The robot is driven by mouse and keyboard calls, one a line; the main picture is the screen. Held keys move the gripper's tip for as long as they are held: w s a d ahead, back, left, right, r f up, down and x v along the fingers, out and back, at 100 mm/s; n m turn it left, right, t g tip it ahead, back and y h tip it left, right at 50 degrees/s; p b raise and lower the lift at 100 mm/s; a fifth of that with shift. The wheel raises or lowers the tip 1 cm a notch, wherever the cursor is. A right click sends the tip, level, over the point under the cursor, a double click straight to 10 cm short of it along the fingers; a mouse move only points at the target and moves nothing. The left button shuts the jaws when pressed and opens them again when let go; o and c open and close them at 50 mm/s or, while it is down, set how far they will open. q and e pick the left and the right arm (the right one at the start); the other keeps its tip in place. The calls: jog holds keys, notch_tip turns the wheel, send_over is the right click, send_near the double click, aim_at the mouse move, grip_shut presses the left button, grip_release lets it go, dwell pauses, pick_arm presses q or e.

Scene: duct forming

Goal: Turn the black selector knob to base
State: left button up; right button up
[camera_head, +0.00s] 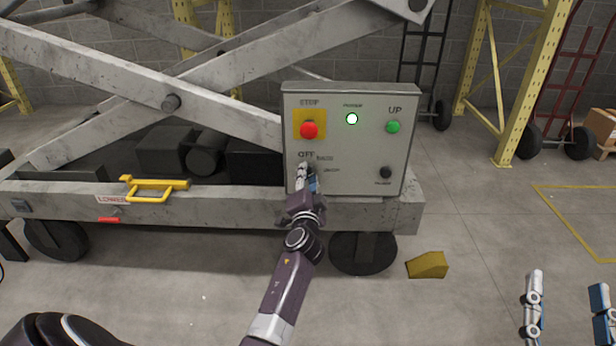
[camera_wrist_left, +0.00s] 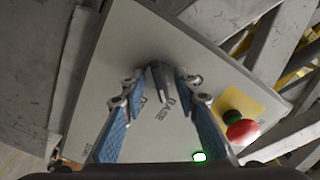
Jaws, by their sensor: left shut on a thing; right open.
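The black selector knob (camera_wrist_left: 160,80) shows between my left fingers in the left wrist view, with a grey bar along it and the word BASE printed just beside it. My left gripper (camera_wrist_left: 163,94) is shut on the knob. In the head view my left gripper (camera_head: 306,172) is at the lower left of the grey control panel (camera_head: 345,150), beside the OFF lettering, and hides the knob there. My right gripper (camera_head: 566,295) is open and empty at the lower right, away from the panel.
The panel also has a red stop button (camera_head: 309,130), a lit indicator (camera_head: 352,119), a green UP button (camera_head: 393,127) and a small black knob (camera_head: 386,172). A yellow handle (camera_head: 155,188) is on the lift's frame. A yellow chock (camera_head: 427,265) lies on the floor.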

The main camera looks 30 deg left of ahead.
pick_arm(q)
jog(key=o, duration=1.1)
jog(key=shift+o, duration=0.2)
jog(key=v, duration=0.7)
jog(key=shift+s+d, duration=0.15)
jog(key=shift+s, duration=0.05)
